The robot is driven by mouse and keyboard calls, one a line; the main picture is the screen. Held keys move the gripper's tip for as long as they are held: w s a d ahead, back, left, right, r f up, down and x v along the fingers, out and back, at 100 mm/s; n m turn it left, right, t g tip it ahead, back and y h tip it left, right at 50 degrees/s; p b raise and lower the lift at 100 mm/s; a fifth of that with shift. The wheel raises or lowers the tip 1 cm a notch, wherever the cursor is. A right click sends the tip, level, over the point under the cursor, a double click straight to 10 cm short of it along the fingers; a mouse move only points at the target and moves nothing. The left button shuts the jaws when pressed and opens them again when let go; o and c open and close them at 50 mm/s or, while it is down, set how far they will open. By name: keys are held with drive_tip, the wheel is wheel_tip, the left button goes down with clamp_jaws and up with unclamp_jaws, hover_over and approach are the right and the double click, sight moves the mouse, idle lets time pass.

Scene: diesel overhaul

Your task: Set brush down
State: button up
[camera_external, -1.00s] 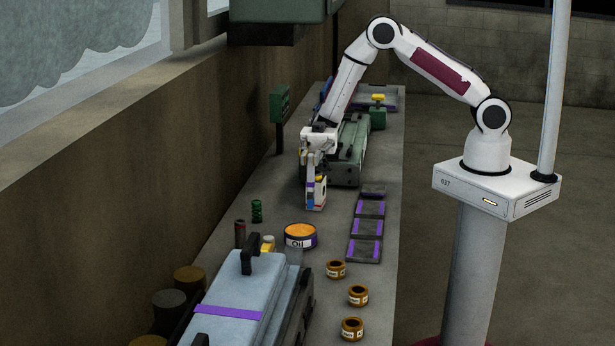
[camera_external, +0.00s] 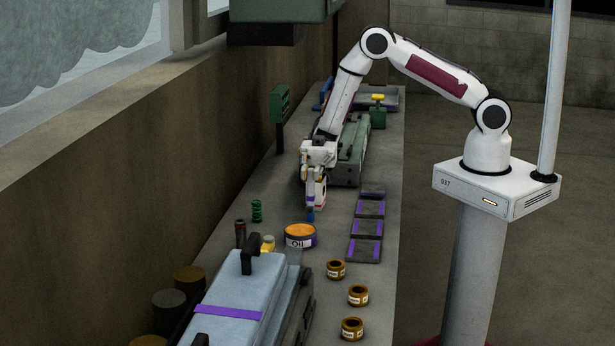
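My gripper (camera_external: 315,200) points down over the bench, just beyond the orange-topped oil tin. Its fingers look close together around a small slender object. Only a short blue end of this object, which I take to be the brush (camera_external: 310,214), shows below the fingertips; the rest is hidden by the fingers. The blue end is at or very near the bench top; I cannot tell if it touches.
The oil tin (camera_external: 300,236) stands close in front of the gripper. Dark pads with purple strips (camera_external: 367,228) lie to the right. A green spring (camera_external: 257,211) stands left. A green engine block (camera_external: 350,150) is behind. Several brown rings (camera_external: 336,270) lie nearer.

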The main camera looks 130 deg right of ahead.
drive_tip(key=o, duration=0.3)
drive_tip(key=shift+r, duration=0.15)
drive_tip(key=shift+s+d+r, duration=0.6)
drive_tip(key=shift+r, duration=0.55)
drive_tip(key=shift+s+d+r, duration=0.55)
drive_tip(key=shift+s+r, duration=0.05)
drive_tip(key=shift+r, duration=0.6)
drive_tip(key=shift+s+d+r, duration=0.6)
drive_tip(key=shift+r, duration=0.55)
